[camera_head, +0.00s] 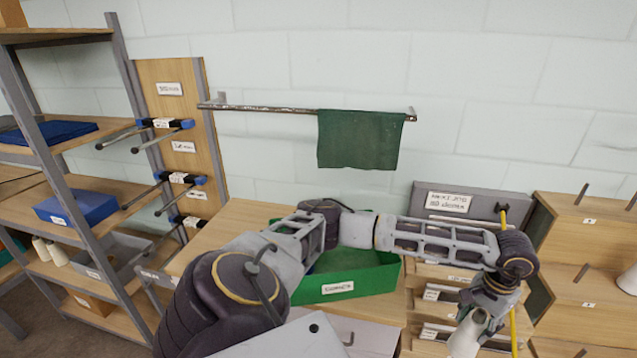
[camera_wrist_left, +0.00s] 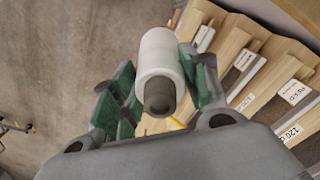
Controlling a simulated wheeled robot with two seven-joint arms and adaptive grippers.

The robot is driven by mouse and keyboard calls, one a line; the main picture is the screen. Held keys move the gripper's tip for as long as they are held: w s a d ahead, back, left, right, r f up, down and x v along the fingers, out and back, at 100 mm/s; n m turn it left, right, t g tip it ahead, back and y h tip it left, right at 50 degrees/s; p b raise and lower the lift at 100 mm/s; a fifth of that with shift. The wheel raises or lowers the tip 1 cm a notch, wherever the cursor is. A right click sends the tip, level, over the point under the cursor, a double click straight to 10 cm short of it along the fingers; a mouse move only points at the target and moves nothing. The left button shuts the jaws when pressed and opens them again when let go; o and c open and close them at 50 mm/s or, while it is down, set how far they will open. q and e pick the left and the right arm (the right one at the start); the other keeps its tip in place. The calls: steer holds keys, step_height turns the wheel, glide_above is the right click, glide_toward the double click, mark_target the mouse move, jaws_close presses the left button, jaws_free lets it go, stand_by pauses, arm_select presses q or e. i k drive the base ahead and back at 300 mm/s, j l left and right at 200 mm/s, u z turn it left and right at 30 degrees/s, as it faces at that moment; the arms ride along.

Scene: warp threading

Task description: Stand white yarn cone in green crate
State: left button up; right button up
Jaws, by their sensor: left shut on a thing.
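The white yarn cone (camera_head: 466,336) is at the lower right of the head view, below my left wrist. In the left wrist view the cone (camera_wrist_left: 160,55) sits between two green-padded fingers, with its grey end toward the camera. My left gripper (camera_head: 474,318) is shut on it, to the right of the green crate. The green crate (camera_head: 378,281) stands on the wooden bench with a label on its front. My left arm crosses in front of the crate and hides most of its inside. My right gripper is not in view.
Stepped wooden racks with pegs (camera_head: 590,222) stand at the right, with another white cone (camera_head: 628,281) there. Labelled wooden slats (camera_head: 432,308) lie below the grey sign (camera_head: 449,201). A green cloth (camera_head: 358,139) hangs on a wall rail. Shelving (camera_head: 90,225) stands at the left.

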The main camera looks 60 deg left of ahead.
mark_target(352, 264)
steer(key=k+j, duration=0.8)
